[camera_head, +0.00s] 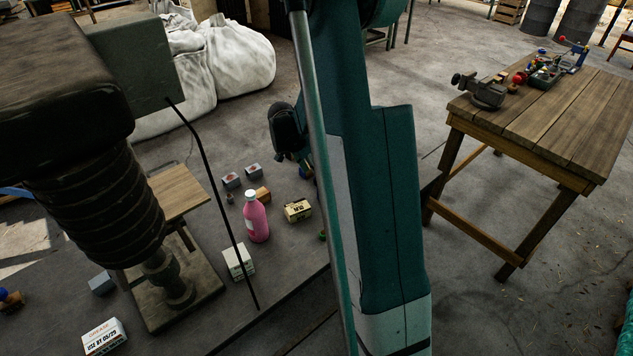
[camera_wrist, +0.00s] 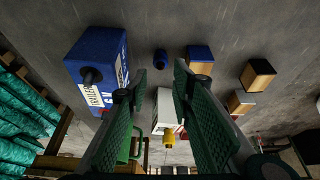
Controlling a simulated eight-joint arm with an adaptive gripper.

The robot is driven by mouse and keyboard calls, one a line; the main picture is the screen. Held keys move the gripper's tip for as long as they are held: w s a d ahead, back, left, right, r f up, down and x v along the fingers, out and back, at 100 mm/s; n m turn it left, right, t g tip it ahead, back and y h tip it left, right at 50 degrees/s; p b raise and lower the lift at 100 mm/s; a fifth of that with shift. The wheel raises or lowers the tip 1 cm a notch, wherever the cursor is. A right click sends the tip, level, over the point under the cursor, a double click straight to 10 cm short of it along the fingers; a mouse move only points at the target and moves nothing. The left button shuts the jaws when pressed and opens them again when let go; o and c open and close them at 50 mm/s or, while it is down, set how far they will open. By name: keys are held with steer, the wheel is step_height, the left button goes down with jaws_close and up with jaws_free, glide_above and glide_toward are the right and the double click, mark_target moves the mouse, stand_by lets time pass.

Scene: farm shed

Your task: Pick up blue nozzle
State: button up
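A small dark blue round piece (camera_wrist: 160,58), which looks like the blue nozzle, shows in the wrist view on the grey surface. It lies just beyond the gap between the fingertips of my gripper (camera_wrist: 159,70). My gripper is open, with its two green fingers apart and nothing held between them. The small blue piece appears apart from both fingers. In the head view my arm covers much of the middle, and I cannot make out the nozzle or the fingers there.
In the wrist view, a blue lettered box (camera_wrist: 98,64) stands left, and a blue-topped block (camera_wrist: 200,58) and a wooden block (camera_wrist: 257,74) lie right. A white box (camera_wrist: 164,108) shows between the fingers. In the head view, a pink bottle (camera_head: 256,218) stands on the dark bench.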

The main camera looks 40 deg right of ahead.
steer(key=shift+x, duration=1.05)
steer(key=shift+f, duration=0.15)
steer(key=shift+b+x, duration=1.05)
steer(key=shift+x, duration=1.4)
steer(key=shift+c, duration=0.6)
steer(key=c, duration=0.4)
